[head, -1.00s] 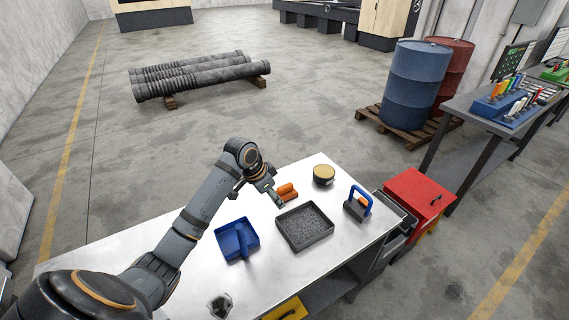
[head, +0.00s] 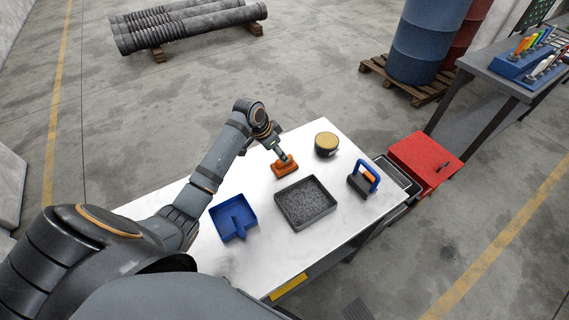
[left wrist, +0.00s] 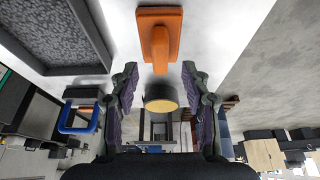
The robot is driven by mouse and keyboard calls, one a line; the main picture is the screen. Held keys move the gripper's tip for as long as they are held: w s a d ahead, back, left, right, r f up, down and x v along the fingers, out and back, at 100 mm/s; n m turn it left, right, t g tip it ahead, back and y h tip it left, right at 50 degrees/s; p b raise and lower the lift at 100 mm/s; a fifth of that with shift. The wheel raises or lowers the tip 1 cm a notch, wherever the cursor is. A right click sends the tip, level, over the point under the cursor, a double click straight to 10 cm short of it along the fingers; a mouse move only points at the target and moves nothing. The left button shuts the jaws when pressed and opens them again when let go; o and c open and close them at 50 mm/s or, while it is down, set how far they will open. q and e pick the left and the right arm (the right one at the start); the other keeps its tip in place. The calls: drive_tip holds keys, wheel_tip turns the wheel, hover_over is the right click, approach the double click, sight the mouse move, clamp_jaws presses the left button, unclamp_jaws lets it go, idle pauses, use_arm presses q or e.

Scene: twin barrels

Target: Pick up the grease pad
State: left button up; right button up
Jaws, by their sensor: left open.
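An orange pad with a raised grip, which I take for the grease pad, lies flat on the white table. It shows in the head view (head: 285,171) and at the top of the left wrist view (left wrist: 158,22). My left gripper (head: 281,155) is at the pad and partly covers it in the head view. In the left wrist view my left gripper (left wrist: 159,76) is open, its fingers apart on either side of the line of the grip. The grip's end lies at about fingertip level in that picture; contact cannot be told. My right gripper is not in view.
The white table (head: 262,265) also bears a dark tray (head: 318,217) of grey grains, a blue tray (head: 222,206), a round yellow-topped tin (head: 326,141) and a blue-handled tool (head: 371,172). A red box (head: 424,158) stands beyond the right edge.

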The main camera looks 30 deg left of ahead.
sight(279, 168)
use_arm(q)
drive_tip(key=shift+p+x, duration=0.6)
drive_tip(key=shift+x, duration=1.7)
drive_tip(key=shift+f, duration=0.15)
drive_tip(key=shift+s, duration=0.1)
drive_tip(key=shift+c, duration=0.5)
drive_tip(key=shift+a, duration=0.1)
clamp_jaws()
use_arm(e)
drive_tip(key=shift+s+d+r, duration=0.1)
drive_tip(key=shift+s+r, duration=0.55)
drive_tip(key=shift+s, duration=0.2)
